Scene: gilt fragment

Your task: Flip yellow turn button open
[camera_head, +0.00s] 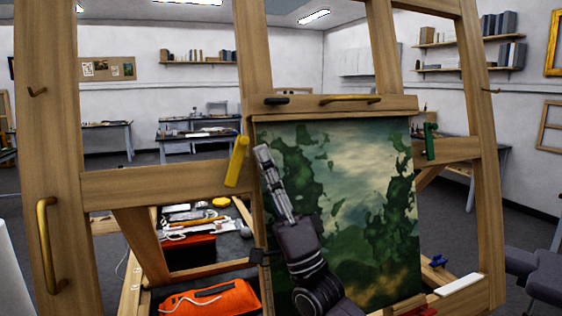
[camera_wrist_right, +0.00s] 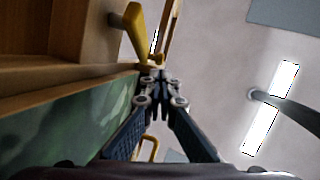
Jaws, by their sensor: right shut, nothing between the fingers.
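The yellow turn button (camera_head: 237,161) is a flat bar on the easel frame, at the left edge of the painting. It stands nearly upright, tilted slightly to the right at its top. My right gripper (camera_head: 262,151) is shut and empty, in front of the painting's upper left, just right of the yellow button. In the right wrist view the yellow button (camera_wrist_right: 134,28) shows above and left of the shut fingertips (camera_wrist_right: 152,80). I cannot tell whether they touch it. A green turn button (camera_head: 430,141) is upright at the painting's right edge. My left gripper is not in view.
The green painting (camera_head: 345,210) sits in the wooden easel. A brass handle (camera_head: 350,99) and a black knob (camera_head: 277,100) are on the top bar. A brass handle (camera_head: 46,245) is on the left post. An orange bag (camera_head: 212,299) lies below left.

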